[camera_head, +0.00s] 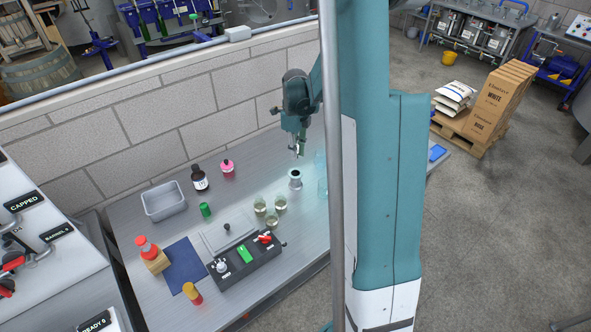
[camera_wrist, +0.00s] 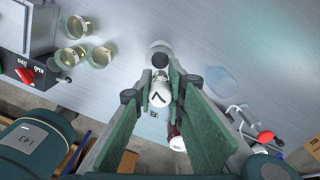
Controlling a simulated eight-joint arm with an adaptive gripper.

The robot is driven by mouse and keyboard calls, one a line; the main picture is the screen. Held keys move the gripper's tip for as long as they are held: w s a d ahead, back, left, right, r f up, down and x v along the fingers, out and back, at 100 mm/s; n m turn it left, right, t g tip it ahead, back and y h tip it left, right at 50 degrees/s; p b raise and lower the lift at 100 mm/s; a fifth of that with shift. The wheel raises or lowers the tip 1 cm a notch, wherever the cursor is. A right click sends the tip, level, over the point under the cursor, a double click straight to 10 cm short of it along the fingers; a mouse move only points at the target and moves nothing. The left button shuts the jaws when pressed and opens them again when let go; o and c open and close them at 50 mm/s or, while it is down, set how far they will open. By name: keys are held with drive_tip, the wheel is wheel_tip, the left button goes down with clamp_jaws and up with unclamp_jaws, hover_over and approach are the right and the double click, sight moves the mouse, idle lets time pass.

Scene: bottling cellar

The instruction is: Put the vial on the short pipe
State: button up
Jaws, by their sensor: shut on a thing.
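In the wrist view, my gripper (camera_wrist: 166,88) is shut on the vial (camera_wrist: 158,92), a small white body with a dark mark and a dark end. In the head view, my gripper (camera_head: 298,153) hangs over the bench, and the vial is a tiny pale shape too small to read. The short pipe (camera_head: 295,182), a grey metal piece with a dark opening, stands upright on the bench just below my gripper. A gap shows between them. In the wrist view, a grey rounded shape beyond the vial's dark end may be the pipe, partly hidden.
Several glass beakers (camera_head: 272,218) stand left of the pipe, near a black control box (camera_head: 247,263). A transparent vessel (camera_head: 321,178) stands to its right. A dark bottle (camera_head: 199,181), pink-capped bottle (camera_head: 227,171) and grey tray (camera_head: 163,206) are farther left. A block wall (camera_head: 150,115) runs behind.

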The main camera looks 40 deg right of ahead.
hover_over(296, 173)
drive_tip(key=shift+a+f, duration=0.1)
drive_tip(key=shift+f, duration=2.1)
drive_tip(key=shift+f, duration=0.1)
drive_tip(key=shift+f, duration=1.95)
drive_tip(key=shift+f, duration=0.25)
drive_tip(key=o, duration=0.9)
drive_tip(key=shift+r, duration=0.1)
drive_tip(key=shift+c, duration=0.2)
drive_tip(key=shift+r, duration=0.1)
drive_tip(key=shift+r, duration=6.05)
